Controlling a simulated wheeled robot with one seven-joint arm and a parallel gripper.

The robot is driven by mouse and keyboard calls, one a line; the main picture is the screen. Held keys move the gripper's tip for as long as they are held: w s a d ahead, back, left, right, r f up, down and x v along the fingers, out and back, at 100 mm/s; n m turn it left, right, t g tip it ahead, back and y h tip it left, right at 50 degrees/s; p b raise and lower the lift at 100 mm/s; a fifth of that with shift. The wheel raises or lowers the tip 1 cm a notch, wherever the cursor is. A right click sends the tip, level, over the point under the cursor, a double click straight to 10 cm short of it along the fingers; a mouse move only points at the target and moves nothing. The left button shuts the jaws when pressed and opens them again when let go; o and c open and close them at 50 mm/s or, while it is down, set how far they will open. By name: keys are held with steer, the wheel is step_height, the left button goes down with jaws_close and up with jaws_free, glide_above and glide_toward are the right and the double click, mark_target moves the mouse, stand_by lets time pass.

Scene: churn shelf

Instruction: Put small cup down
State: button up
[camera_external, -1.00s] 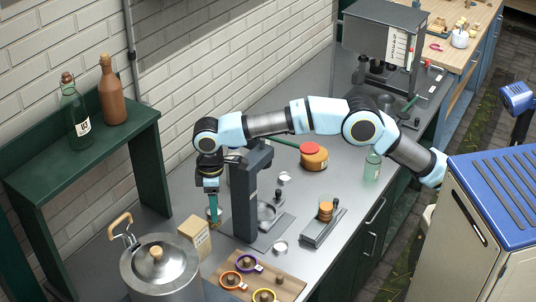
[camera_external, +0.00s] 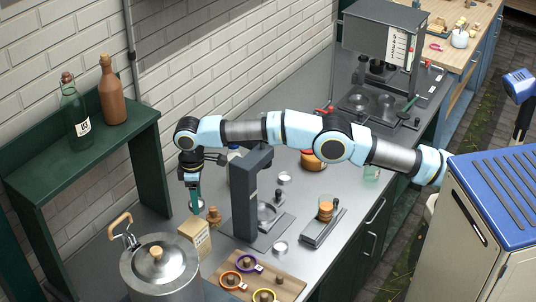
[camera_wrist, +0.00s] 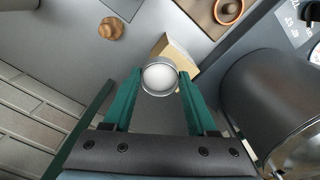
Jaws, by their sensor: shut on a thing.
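The small cup (camera_wrist: 160,77) sits between the tips of my green fingers in the wrist view. It looks round, with a silver rim and a pale inside. My gripper (camera_wrist: 158,80) is shut on it. In the external view my gripper (camera_external: 196,207) points down over the grey counter, behind the cardboard box (camera_external: 195,236) and left of a small brown wooden object (camera_external: 214,217). The cup is barely distinguishable there. I cannot tell whether its base touches the counter.
A large steel pot (camera_external: 160,268) stands at the front left. A dark upright stand (camera_external: 245,195) is right of my gripper. A wooden board (camera_external: 270,283) holds several coloured-rimmed cups. A green shelf (camera_external: 95,140) with two bottles is at the left. Some counter near the wall is clear.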

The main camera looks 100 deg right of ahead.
mark_target(199, 219)
steer(key=shift+f+p, duration=0.75)
steer(key=shift+f, duration=1.55)
steer(key=shift+f, duration=0.15)
steer(key=o, duration=1.3)
steer(key=shift+o, duration=0.2)
